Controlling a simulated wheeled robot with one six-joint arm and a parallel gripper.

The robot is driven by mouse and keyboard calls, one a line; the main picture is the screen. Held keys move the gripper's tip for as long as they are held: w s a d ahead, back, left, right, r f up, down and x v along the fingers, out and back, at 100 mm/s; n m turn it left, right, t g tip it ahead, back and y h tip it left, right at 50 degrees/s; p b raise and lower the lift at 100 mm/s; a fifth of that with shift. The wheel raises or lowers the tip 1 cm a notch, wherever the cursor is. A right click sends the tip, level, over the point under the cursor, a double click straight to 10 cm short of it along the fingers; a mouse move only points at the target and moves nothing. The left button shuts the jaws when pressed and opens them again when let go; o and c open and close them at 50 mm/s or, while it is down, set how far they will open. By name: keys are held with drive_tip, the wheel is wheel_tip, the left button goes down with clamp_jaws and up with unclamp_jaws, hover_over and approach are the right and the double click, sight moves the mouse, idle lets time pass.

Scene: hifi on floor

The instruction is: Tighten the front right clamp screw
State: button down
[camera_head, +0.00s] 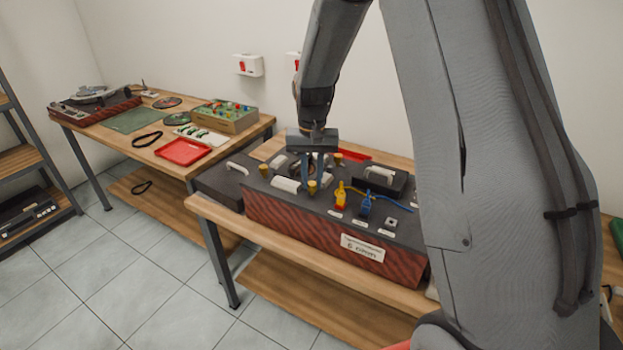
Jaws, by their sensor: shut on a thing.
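The dark box (400,228) with reddish wood sides stands on the right wooden bench. Several gold clamp screws stand on its top, among them one at the left (263,170) and one farther back (338,159). My gripper (312,183) points straight down over the box, its two blue-grey fingers reaching to its top. The fingers are shut on the gold front right clamp screw (312,188), which shows low at the fingertips. The exact contact is small and partly hidden by the fingers.
A yellow connector (340,195) and a blue one (365,203) stand right of the gripper. A white cylinder (286,184) lies close at its left. A handled dark block (379,181) sits behind the connectors. My arm hides the bench's right part.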

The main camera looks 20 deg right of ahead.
sight(312, 183)
drive_tip(key=shift+m, duration=0.9)
drive_tip(key=shift+w, duration=0.1)
drive_tip(key=shift+r, duration=0.1)
drive_tip(key=c, duration=1.6)
unclamp_jaws()
drive_tip(key=shift+o, duration=0.2)
drive_tip(key=shift+r+b, duration=1.1)
drive_tip(key=shift+r, duration=2.75)
